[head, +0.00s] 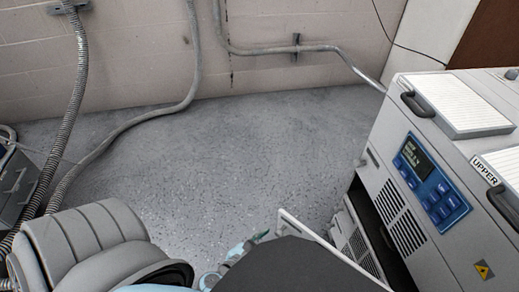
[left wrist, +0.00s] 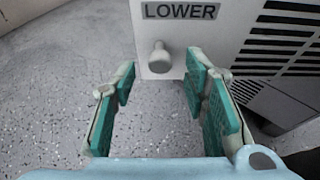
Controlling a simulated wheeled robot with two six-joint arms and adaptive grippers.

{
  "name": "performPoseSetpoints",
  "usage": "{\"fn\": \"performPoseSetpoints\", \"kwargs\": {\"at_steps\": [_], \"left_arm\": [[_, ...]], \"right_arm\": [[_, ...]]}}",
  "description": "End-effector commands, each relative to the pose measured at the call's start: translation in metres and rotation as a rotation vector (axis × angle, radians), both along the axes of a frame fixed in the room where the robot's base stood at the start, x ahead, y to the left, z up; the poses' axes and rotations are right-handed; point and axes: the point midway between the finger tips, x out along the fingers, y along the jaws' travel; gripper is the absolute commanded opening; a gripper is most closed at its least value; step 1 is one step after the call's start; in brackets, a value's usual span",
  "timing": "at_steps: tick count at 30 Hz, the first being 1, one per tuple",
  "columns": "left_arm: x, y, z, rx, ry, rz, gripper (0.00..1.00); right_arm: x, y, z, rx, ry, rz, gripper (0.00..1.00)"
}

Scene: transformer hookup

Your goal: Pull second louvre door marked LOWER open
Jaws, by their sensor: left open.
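The cabinet (head: 400,140) stands at the right in the head view. A pale panel edge (head: 318,238) juts out from its lower part, partly hidden by a dark shape. In the left wrist view a white louvre door (left wrist: 225,30) carries the label LOWER (left wrist: 180,11) and a round grey knob (left wrist: 159,58). My left gripper (left wrist: 160,90) is open, its green-padded fingers spread with the knob ahead in the gap between them. Nothing is held. In the head view my left gripper (head: 238,252) shows only in part by the panel edge. My right gripper is out of view.
An upper louvred panel (head: 398,218) with a blue control panel (head: 430,183) and the label UPPER (head: 484,170) are on the cabinet. A lower louvred part (head: 355,240) sits below. Speckled floor (head: 230,160) is clear up to the wall; hoses (head: 75,90) run at left.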

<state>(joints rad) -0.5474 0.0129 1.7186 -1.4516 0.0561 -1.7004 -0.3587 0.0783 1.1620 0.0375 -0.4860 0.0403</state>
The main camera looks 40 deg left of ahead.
Motion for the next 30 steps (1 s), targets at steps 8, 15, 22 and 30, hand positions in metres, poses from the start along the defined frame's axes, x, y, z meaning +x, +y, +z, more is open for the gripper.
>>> {"fn": "performPoseSetpoints", "kwargs": {"at_steps": [8, 15, 22, 30], "left_arm": [[-0.053, 0.003, 0.022, -0.002, 0.004, 0.001, 0.41], [-0.086, 0.005, 0.035, -0.002, 0.003, -0.001, 0.41], [-0.094, 0.006, 0.039, 0.000, 0.000, 0.000, 0.41], [-0.093, 0.009, 0.025, -0.108, 0.039, 0.059, 0.17]], "right_arm": [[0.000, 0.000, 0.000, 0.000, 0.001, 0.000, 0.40], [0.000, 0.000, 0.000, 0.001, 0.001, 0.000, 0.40], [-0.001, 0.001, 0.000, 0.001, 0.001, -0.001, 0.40], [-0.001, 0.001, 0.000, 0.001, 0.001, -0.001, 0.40]]}}
